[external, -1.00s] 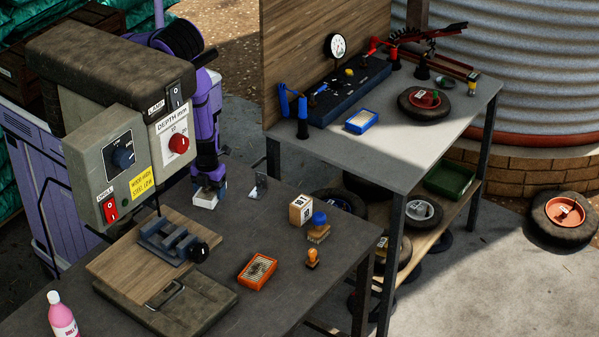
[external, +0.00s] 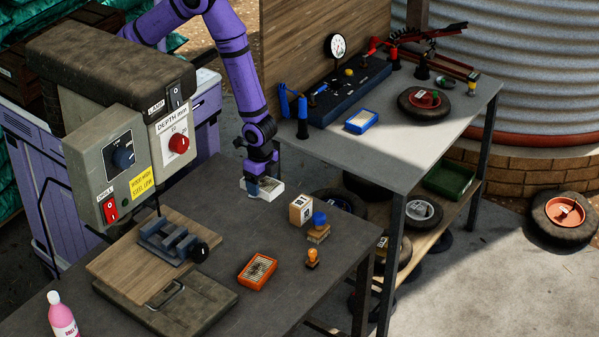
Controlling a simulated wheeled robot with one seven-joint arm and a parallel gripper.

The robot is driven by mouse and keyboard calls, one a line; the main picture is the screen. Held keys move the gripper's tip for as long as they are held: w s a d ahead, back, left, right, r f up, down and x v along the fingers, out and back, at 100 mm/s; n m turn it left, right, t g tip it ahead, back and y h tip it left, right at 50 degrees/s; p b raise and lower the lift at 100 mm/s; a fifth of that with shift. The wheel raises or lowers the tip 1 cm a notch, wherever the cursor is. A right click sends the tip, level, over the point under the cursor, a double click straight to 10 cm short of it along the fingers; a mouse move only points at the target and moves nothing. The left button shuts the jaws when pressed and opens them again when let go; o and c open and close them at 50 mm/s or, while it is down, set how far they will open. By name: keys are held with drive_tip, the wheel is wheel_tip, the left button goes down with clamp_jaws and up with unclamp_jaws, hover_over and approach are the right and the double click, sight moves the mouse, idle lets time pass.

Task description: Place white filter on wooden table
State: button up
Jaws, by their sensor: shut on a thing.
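My gripper (external: 262,179) is shut on the white filter (external: 265,192), a flat white-rimmed piece. It is at the back of the dark table (external: 310,280), left of a small cardboard box. The filter looks slightly tilted. I cannot tell whether it hangs above the table or touches it. The gripper covers part of it. No table with a plainly wooden top shows. A wooden board (external: 120,268) lies on the dark table under the drill press, and the grey bench (external: 430,130) has a wooden back panel (external: 320,45).
Near the filter are the cardboard box (external: 301,209) and a blue-knobbed block (external: 319,229). An orange-framed filter (external: 257,271) and a small stamp (external: 312,258) lie further forward. The drill press (external: 130,150) stands left. A blue-framed filter (external: 361,121) is on the grey bench.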

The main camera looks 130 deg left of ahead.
drive_tip(key=w+a+r+n, duration=0.1)
drive_tip(key=w+a+n, duration=0.3)
drive_tip(key=w+a, duration=0.15)
drive_tip(key=n, duration=1.4)
approach(364, 154)
wheel_tip(364, 154, down, 7)
drive_tip(key=shift+f, duration=0.1)
drive_tip(key=o, duration=0.9)
drive_tip(key=shift+o, duration=0.2)
wheel_tip(364, 154, up, 12)
